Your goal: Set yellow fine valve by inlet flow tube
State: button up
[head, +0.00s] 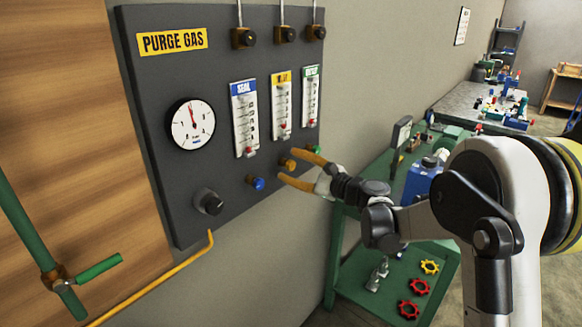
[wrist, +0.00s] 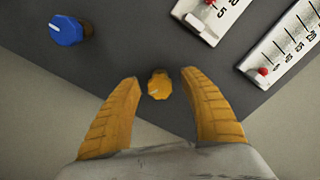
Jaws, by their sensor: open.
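The yellow fine valve knob (head: 289,164) is on the dark panel below the middle flow tube (head: 282,105), which has a yellow label too small to read. That tube's red float sits near its bottom. My gripper (wrist: 159,77) is open, its orange fingers on both sides of the yellow knob (wrist: 159,88), with a visible gap on each side. In the wrist view the knob sits between the fingertips and bears a pale mark. In the head view my gripper (head: 286,164) reaches the panel from the right. I cannot tell how deep the fingers are around the knob.
A blue knob (head: 256,184) is left of the yellow one, and a green knob (head: 314,149) is right, close to the upper finger. A black knob (head: 209,202) and a round gauge (head: 191,123) are further left. A green cart (head: 345,222) stands below right.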

grip_shut()
jog(key=shift+n, duration=0.5)
jog(key=n, duration=0.4)
jog(key=shift+n, duration=0.4)
jog(key=n, duration=0.5)
jog(key=shift+n, duration=0.4)
grip_release()
